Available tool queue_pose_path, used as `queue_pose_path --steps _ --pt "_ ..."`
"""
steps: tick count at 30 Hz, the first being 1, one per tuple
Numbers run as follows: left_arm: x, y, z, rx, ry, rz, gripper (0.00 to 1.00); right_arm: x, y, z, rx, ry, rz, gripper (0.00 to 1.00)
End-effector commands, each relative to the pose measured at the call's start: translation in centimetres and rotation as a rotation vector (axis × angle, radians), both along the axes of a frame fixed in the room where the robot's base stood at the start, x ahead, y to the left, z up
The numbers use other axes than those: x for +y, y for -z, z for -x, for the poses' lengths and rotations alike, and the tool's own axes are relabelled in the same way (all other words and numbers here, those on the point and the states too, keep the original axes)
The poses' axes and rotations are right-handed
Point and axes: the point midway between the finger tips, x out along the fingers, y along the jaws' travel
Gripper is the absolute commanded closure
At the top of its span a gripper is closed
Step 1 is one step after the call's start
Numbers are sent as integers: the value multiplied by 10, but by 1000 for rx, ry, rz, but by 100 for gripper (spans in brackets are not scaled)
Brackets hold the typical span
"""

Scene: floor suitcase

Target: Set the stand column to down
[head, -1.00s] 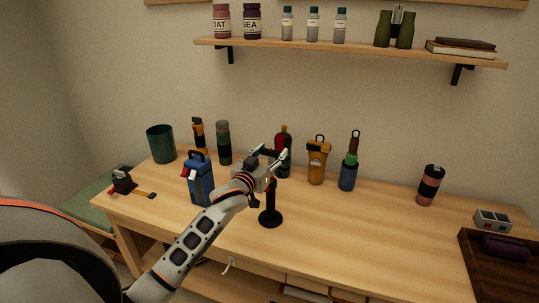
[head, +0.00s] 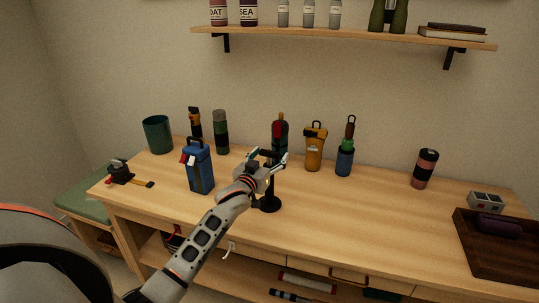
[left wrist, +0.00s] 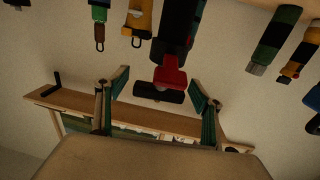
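The black stand (head: 269,205) has a round base and an upright column, and it stands on the wooden desk. My left gripper (head: 267,158) is at the column's upper end and covers part of it. In the left wrist view, which looks upside down, a dark crossbar (left wrist: 158,93), seemingly the stand's top, lies between the spread fingers of the left gripper (left wrist: 160,80). Gaps show on both sides of the bar. A red part shows just above it; I cannot tell whether it belongs to the stand. My right gripper is out of view.
A blue lantern-like container (head: 199,170) stands left of my left arm. A dark red bottle (head: 280,136), an orange flask (head: 315,148) and a blue-green bottle (head: 345,160) stand behind the stand.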

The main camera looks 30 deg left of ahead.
Motion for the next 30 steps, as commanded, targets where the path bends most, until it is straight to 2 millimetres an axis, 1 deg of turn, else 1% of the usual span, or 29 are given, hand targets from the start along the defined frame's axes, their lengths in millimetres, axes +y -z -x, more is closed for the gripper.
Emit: queue_pose_path --steps 7,11,14,21,24,27,30 --pt "0 -3 0 -6 0 -1 33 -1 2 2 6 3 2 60" --pt "-1 -3 8 -6 1 -1 33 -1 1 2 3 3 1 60" --pt "-3 -3 22 -6 1 -1 33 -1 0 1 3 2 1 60" --pt "-10 -2 71 -3 0 1 33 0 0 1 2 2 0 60" --pt "-13 -2 89 -4 1 1 33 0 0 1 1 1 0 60" --pt "-15 -2 103 -3 1 1 33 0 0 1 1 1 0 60" --pt "-16 -3 113 -3 0 0 33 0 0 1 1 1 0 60"
